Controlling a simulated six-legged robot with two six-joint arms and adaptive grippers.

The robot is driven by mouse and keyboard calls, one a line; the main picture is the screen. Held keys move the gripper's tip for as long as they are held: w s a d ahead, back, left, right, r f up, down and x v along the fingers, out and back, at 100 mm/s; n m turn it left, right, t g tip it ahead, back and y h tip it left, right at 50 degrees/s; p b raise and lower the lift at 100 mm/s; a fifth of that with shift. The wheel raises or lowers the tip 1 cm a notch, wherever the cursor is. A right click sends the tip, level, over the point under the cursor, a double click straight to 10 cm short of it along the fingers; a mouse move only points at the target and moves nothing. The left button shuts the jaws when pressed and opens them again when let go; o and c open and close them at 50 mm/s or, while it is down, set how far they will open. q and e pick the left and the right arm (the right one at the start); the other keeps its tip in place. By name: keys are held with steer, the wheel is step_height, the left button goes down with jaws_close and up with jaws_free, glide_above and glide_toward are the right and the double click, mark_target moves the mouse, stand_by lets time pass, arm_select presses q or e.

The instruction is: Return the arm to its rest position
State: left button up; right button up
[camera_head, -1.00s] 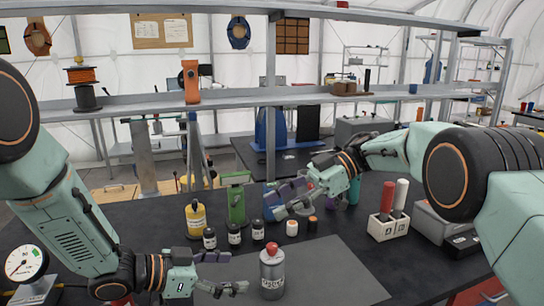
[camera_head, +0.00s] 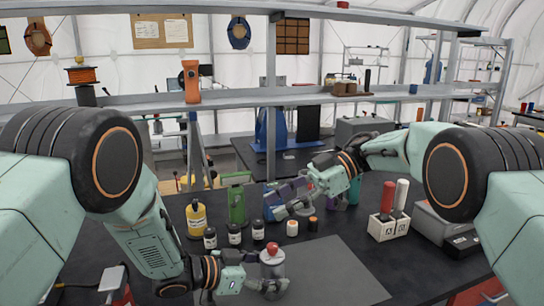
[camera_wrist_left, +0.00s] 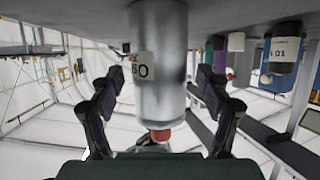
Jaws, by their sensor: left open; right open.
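A grey canister (camera_head: 272,262) with a red top stands upright on the dark mat in the head view. My left gripper (camera_head: 268,286) is open at its lower part, in front of it in this view. In the left wrist view, which is upside down, the canister (camera_wrist_left: 160,60) stands between the two spread fingers of my left gripper (camera_wrist_left: 162,85), with gaps visible on both sides. My right gripper (camera_head: 285,203) is open and empty above the back of the table, near several small bottles.
A yellow bottle (camera_head: 196,218), a green canister (camera_head: 236,206) and several small black bottles stand behind the mat. A white holder (camera_head: 388,227) with red and white cylinders stands to the right. The mat (camera_head: 335,270) right of the canister is clear. A shelf (camera_head: 240,99) crosses above.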

mark_target(274, 246)
step_height(274, 246, down, 10)
steer(key=shift+d+f, duration=0.1)
steer(key=shift+w+t, duration=0.1)
steer(key=shift+t, duration=0.2)
steer(key=shift+s+m+t+y, duration=0.2)
steer(key=shift+m+t+y, duration=0.15)
steer(key=shift+m, duration=0.25)
steer(key=shift+m+t, duration=0.5)
steer(key=shift+t, duration=0.15)
steer(key=shift+s+m+t, duration=0.25)
steer(key=shift+m+t, duration=0.85)
steer(key=shift+t, duration=0.2)
